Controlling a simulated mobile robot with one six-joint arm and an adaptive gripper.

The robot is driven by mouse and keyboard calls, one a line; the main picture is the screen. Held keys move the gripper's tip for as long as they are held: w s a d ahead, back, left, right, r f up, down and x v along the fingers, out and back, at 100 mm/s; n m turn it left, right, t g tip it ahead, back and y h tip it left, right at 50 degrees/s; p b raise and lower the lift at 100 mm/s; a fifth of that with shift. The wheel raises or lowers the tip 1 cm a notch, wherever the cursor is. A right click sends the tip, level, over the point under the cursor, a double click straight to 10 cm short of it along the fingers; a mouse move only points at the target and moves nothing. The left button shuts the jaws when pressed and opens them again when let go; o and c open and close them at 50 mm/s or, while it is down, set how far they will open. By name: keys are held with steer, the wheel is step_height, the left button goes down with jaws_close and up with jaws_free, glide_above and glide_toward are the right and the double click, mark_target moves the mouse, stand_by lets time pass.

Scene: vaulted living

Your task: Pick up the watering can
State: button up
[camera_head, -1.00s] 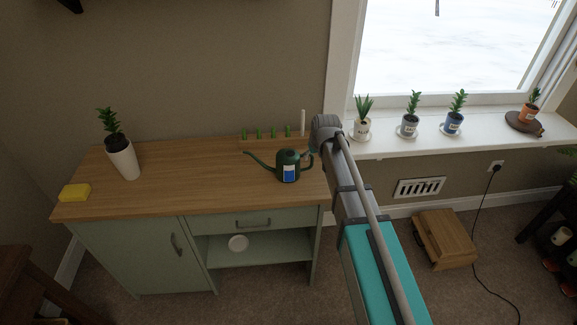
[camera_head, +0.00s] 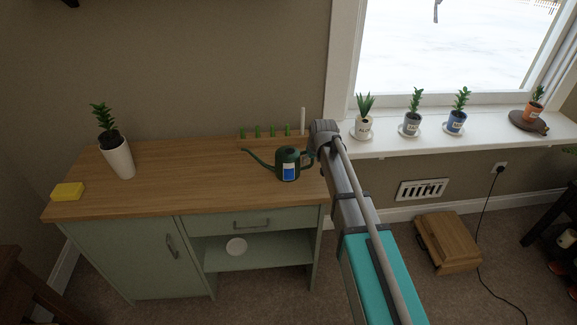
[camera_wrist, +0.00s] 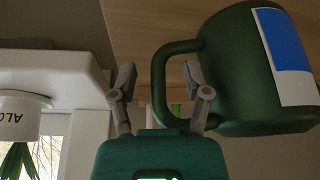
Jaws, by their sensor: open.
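The dark green watering can (camera_head: 288,166) stands on the wooden top of the cabinet (camera_head: 190,170), near its right end. It has a blue and white label, its spout points left and its handle is on the right. My gripper (camera_wrist: 160,85) is open in the wrist view, with one finger on each side of the can's handle (camera_wrist: 166,72). The right finger lies within the handle opening, close to the can's body (camera_wrist: 245,85). I cannot tell whether either finger touches the can. In the head view my arm hides most of the gripper.
A potted plant (camera_head: 118,158) and a yellow sponge (camera_head: 68,191) stand on the left of the cabinet top. A rack with green pegs (camera_head: 272,132) and a white stick is behind the can. Several potted plants line the windowsill (camera_head: 395,142) at right.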

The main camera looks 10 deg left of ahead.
steer(key=shift+c, duration=0.2)
stand_by(0.3)
jaws_close()
